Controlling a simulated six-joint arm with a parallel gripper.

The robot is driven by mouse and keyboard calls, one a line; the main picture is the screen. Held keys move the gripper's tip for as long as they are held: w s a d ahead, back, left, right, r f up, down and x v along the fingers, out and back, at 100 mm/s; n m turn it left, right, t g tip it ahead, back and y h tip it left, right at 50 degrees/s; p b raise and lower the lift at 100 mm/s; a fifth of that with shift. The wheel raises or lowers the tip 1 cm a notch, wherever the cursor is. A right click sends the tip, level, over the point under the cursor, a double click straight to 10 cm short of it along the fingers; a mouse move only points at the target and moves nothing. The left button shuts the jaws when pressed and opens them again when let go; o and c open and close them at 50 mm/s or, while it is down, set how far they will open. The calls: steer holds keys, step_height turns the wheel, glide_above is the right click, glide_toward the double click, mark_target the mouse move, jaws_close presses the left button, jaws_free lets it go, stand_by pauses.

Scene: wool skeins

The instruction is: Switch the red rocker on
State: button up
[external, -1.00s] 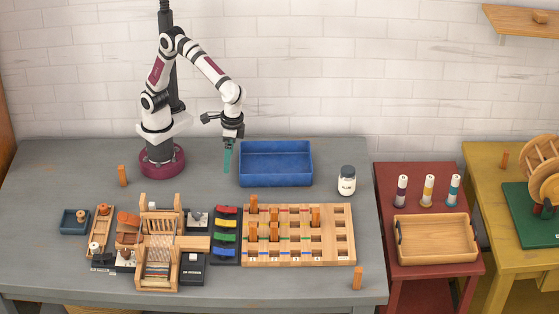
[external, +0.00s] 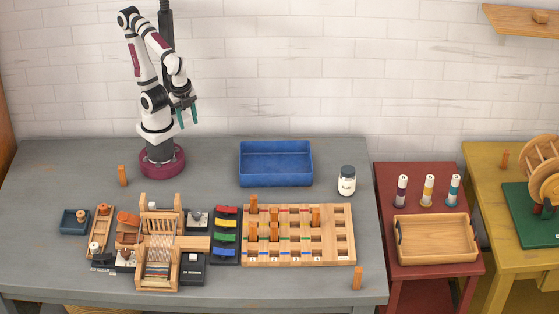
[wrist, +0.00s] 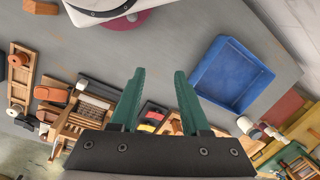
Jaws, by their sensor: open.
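The red rocker (external: 226,210) is the rearmost of several coloured rockers on a dark panel (external: 216,238), with green, yellow and blue ones in front of it. Whether it is tipped on or off is too small to tell. My gripper (external: 188,116) is open and empty, high above the back of the table and well behind the rocker panel. In the wrist view, the green fingers (wrist: 160,95) stand apart with nothing between them. The rocker panel shows partly between and behind them, with the red rocker (wrist: 155,116) small in that view.
A wooden peg board (external: 345,240) with several orange pegs adjoins the panel on the right. A small loom (external: 158,265) stands to its left. A blue tray (external: 275,180) and a white jar (external: 347,181) are behind. The table's back left is mostly clear.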

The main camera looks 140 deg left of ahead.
steer(key=w+n, duration=0.2)
steer(key=w+r+n, duration=0.1)
steer(key=w+n, duration=0.1)
steer(key=n, duration=0.1)
steer(key=w+d+n+h, duration=0.1)
steer(key=w+n, duration=0.1)
steer(key=shift+w+r+n+g, duration=0.2)
steer(key=shift+w+n+g, duration=0.15)
steer(key=shift+n+g, duration=0.05)
steer(key=c, duration=0.5)
steer(key=w+n, duration=0.2)
steer(key=n, duration=0.1)
steer(key=w+n, duration=0.3)
steer(key=w+d+f+n+h, duration=0.1)
steer(key=w+n, duration=0.1)
steer(key=n, duration=0.1)
steer(key=shift+w+g, duration=0.4)
jaws_close()
steer(key=w+f+n+h, duration=0.2)
steer(key=w+f+n, duration=0.3)
steer(key=w+n, duration=0.5)
steer(key=n, duration=0.4)
steer(key=shift+w+f+g, duration=0.25)
steer(key=shift+f+g, duration=0.05)
steer(key=shift+d, duration=0.1)
